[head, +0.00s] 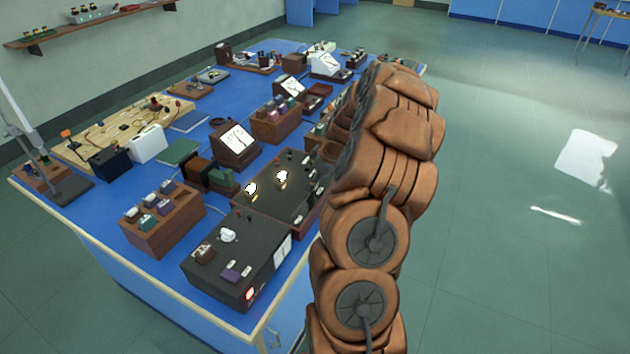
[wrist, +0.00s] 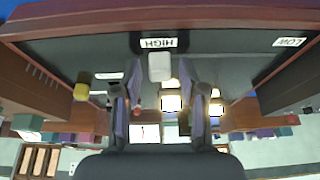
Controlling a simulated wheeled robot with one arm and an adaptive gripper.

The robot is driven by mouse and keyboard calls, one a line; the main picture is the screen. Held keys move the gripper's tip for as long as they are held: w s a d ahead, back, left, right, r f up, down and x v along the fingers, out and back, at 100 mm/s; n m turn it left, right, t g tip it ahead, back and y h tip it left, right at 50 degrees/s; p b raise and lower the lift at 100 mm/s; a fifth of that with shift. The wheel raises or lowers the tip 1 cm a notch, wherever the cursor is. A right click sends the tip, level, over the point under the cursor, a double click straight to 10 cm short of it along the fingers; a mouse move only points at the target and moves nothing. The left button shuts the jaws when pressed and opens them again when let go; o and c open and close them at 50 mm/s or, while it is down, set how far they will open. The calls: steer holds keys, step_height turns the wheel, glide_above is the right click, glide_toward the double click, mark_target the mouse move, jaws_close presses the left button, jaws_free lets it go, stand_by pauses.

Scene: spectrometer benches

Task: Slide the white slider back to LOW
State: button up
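In the wrist view, the white slider (wrist: 160,67) stands on a dark panel (wrist: 220,62) beside the HIGH label (wrist: 158,43). The LOW label (wrist: 289,42) is farther right along the same panel edge. My gripper (wrist: 160,84) is open, with one finger on each side of the slider's line. A gap shows between the fingers, and I cannot tell whether either touches the slider. In the head view, my arm hides the gripper and the slider.
A yellow knob (wrist: 82,86) is left of the fingers, and bright lamps (wrist: 171,101) show beyond them. In the head view, the blue bench (head: 110,218) is crowded with instruments, including a black box (head: 240,262). Open floor (head: 500,220) lies right.

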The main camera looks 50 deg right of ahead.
jaws_close()
stand_by(0.3)
